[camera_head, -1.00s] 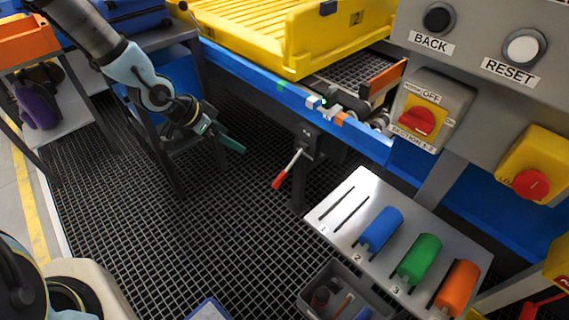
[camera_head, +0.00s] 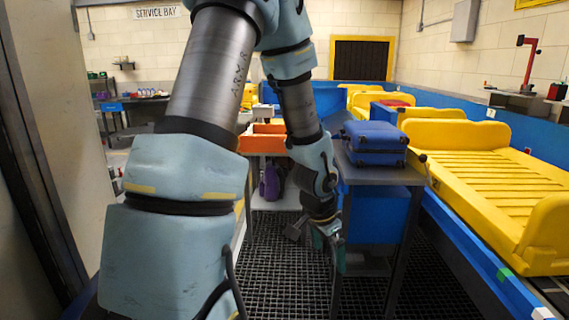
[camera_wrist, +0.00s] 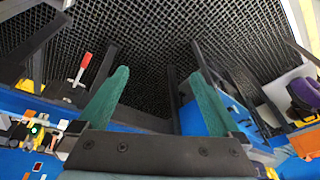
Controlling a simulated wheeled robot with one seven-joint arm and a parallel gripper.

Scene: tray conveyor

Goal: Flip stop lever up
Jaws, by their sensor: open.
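The stop lever's red grip (camera_wrist: 84,62) shows at the left of the wrist view, on a pale shaft below it in the picture. The wrist picture looks upside down, with the floor grating at the top, so the lever seems to hang down. In the head view my gripper (camera_head: 333,250) hangs low beside a grey table.
The grey table (camera_head: 385,174) carries a blue suitcase (camera_head: 374,137) close to my gripper. The blue-sided conveyor (camera_head: 478,262) with yellow trays (camera_head: 500,185) runs along the right. An orange bin (camera_head: 262,142) and a purple bag (camera_head: 270,183) are behind. Open grating floor (camera_head: 285,265) lies below.

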